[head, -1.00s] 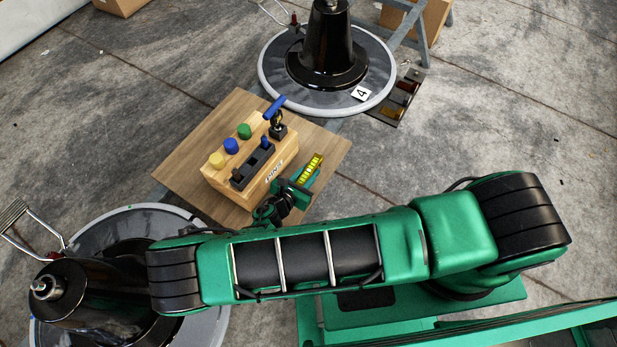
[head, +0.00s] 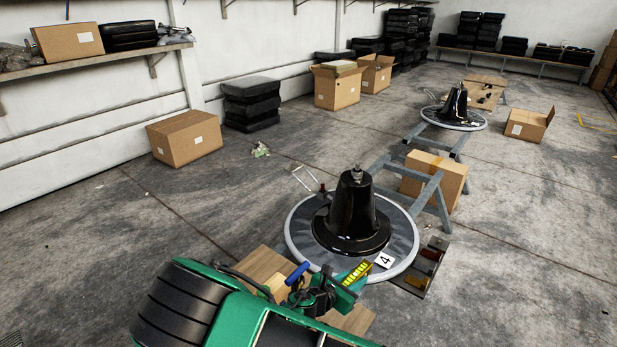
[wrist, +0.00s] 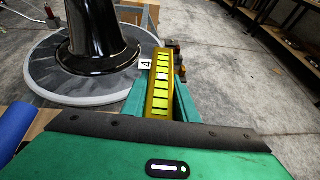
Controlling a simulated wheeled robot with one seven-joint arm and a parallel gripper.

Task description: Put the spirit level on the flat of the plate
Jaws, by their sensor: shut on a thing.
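The spirit level (head: 357,272) is a yellow bar with bright yellow-green windows. It also shows in the wrist view (wrist: 161,84), between my green fingers. My gripper (head: 349,283) is shut on it, and its far end sticks out past the fingertips (wrist: 160,104). The plate is a round grey disc with a pale rim (head: 301,241), carrying a black cone-shaped column (head: 351,218) and a tag marked 4 (head: 384,260). In the head view the level overlaps the plate's near edge. In the wrist view the plate (wrist: 52,82) lies left of and beyond the level. I cannot tell the height between them.
A wooden board (head: 262,265) with a blue-handled tool (head: 297,273) lies near my gripper, partly hidden by my arm. A dark tray (head: 428,265) lies right of the plate. A grey trestle (head: 432,190) and cardboard box (head: 450,180) stand behind it.

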